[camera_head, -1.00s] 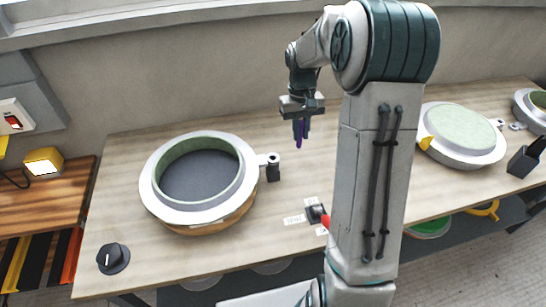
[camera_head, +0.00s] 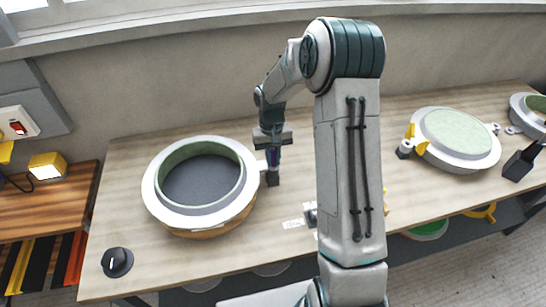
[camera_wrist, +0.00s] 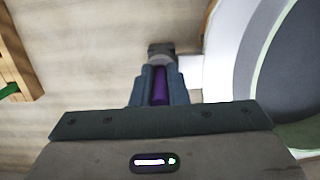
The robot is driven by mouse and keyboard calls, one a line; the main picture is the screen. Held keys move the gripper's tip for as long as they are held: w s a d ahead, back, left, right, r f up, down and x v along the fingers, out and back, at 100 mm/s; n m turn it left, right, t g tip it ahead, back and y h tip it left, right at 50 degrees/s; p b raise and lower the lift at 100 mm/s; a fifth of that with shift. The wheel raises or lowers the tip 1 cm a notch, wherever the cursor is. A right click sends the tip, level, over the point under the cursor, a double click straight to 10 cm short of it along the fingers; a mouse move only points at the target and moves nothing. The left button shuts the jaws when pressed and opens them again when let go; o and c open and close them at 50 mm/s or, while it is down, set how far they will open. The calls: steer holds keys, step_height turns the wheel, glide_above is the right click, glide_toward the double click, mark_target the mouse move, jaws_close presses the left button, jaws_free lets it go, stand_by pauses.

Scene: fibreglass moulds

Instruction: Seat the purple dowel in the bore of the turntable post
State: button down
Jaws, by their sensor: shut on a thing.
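My gripper (camera_head: 273,159) is shut on the purple dowel (camera_wrist: 160,86), which is held upright between the fingers. In the head view the gripper is directly above the dark turntable post (camera_head: 273,180), which stands at the right edge of the round white mould (camera_head: 168,214). In the wrist view the grey post (camera_wrist: 160,49) lies just beyond the fingertips, in line with the dowel. The fingers and dowel hide the bore, so I cannot tell whether the dowel's tip is inside it or only over it.
A black knob (camera_head: 117,262) sits at the table's front left. A second mould with a pale green top (camera_head: 460,135) stands to the right of my arm. The wooden table (camera_head: 130,160) is clear behind the left mould.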

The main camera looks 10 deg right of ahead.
steer(key=c, duration=1.4)
jaws_free()
steer(key=shift+s+f, duration=0.15)
steer(key=shift+f, duration=0.1)
steer(key=shift+c, duration=0.2)
steer(key=shift+a, duration=0.2)
steer(key=s+r+t+b, duration=0.1)
steer(key=s+r, duration=0.2)
steer(key=r, duration=1.4)
steer(key=s+r+t, duration=0.2)
steer(key=s+t, duration=0.2)
steer(key=s, duration=1.7)
steer(key=shift+s+r, duration=0.15)
steer(key=shift+s, duration=0.1)
steer(key=shift+d, duration=0.1)
